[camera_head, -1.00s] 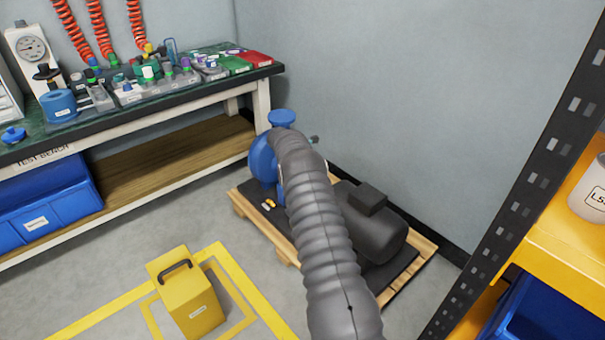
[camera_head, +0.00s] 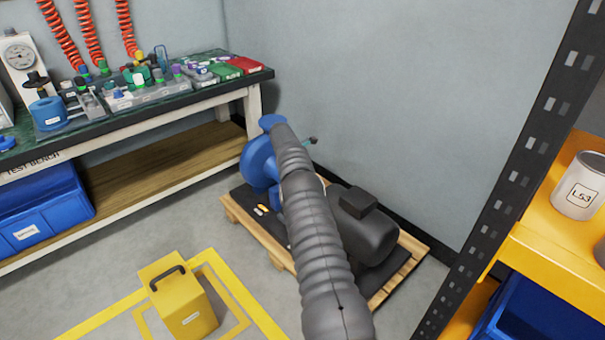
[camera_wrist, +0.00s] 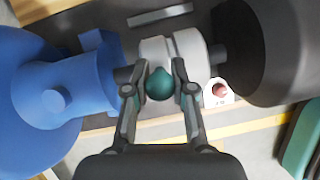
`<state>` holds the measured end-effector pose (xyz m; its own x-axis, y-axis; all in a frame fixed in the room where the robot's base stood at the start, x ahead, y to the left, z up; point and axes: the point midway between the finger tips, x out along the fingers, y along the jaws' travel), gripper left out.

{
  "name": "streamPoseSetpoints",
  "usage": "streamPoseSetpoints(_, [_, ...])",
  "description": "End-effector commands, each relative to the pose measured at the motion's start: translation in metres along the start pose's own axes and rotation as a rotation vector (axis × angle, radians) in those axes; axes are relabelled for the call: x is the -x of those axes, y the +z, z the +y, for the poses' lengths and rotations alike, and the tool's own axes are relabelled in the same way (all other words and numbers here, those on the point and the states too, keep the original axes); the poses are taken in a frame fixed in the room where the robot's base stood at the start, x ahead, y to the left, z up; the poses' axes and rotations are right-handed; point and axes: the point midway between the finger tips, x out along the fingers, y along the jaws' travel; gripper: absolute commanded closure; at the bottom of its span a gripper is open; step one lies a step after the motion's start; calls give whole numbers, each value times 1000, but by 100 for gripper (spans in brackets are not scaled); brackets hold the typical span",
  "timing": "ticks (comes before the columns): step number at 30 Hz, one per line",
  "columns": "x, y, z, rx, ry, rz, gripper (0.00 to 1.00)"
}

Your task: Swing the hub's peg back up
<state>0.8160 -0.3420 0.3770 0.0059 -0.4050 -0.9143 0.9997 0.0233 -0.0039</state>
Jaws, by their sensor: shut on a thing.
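A pump set stands on the floor, with a blue pump (camera_head: 257,163), a dark grey motor (camera_head: 367,228) and a pale grey hub between them, seen in the wrist view (camera_wrist: 172,47). A rounded teal knob (camera_wrist: 160,84) shows in front of the hub; I take it as the end of the peg. The peg's shaft is hidden behind it. My gripper (camera_wrist: 160,88) has its two dark fingers shut on the teal knob, one on each side. In the head view my arm hides the hub, the knob and my gripper.
The pump set rests on a wooden pallet (camera_head: 399,276) near the grey wall. A yellow case (camera_head: 181,297) stands on the floor at left. The test bench (camera_head: 157,115) is behind at left, and a yellow shelf rack (camera_head: 553,238) is close on the right.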

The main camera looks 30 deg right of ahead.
Motion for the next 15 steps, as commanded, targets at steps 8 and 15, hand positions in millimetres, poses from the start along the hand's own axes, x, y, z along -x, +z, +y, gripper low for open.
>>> streamPoseSetpoints(8, [0,4,0,-3,5,-3,64])
streamPoseSetpoints(15, [1,0,1,0,3,-2,59])
